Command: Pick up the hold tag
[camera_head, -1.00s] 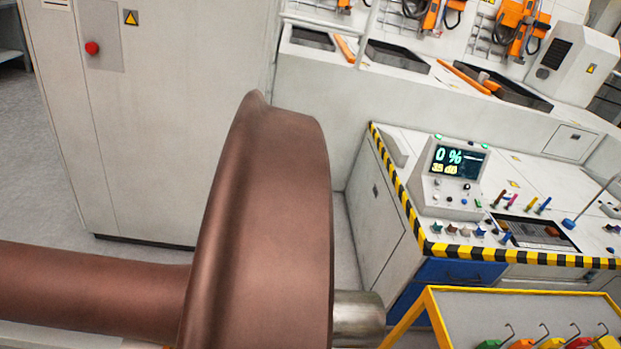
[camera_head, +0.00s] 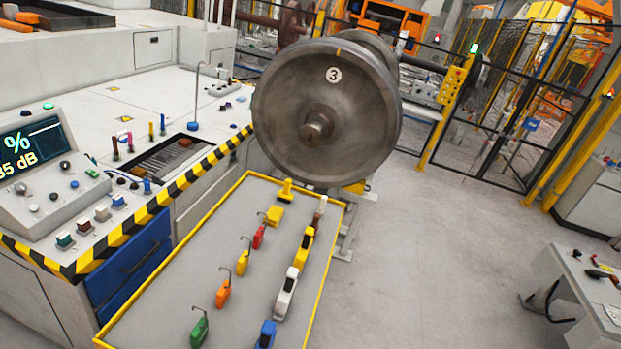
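My gripper is not in view. A grey table with a yellow rim (camera_head: 235,215) stands low in the middle of the view. Along its left side is a row of small coloured pieces with thin wire hooks: green (camera_head: 199,334), orange (camera_head: 223,294), yellow (camera_head: 242,263), red (camera_head: 259,238) and another yellow one (camera_head: 274,215). I cannot tell which of these, if any, is the hold tag. A second row on the right holds blue (camera_head: 265,336), white (camera_head: 286,292) and yellow (camera_head: 304,250) handheld items. All of them rest on the table top.
A large steel wheel (camera_head: 350,130) marked 3 stands just behind the table. A control console (camera_head: 55,170) and blue drawer (camera_head: 130,265) stand close on the left. Open floor (camera_head: 430,280) lies to the right, with a grey bench (camera_head: 575,285) at the right edge.

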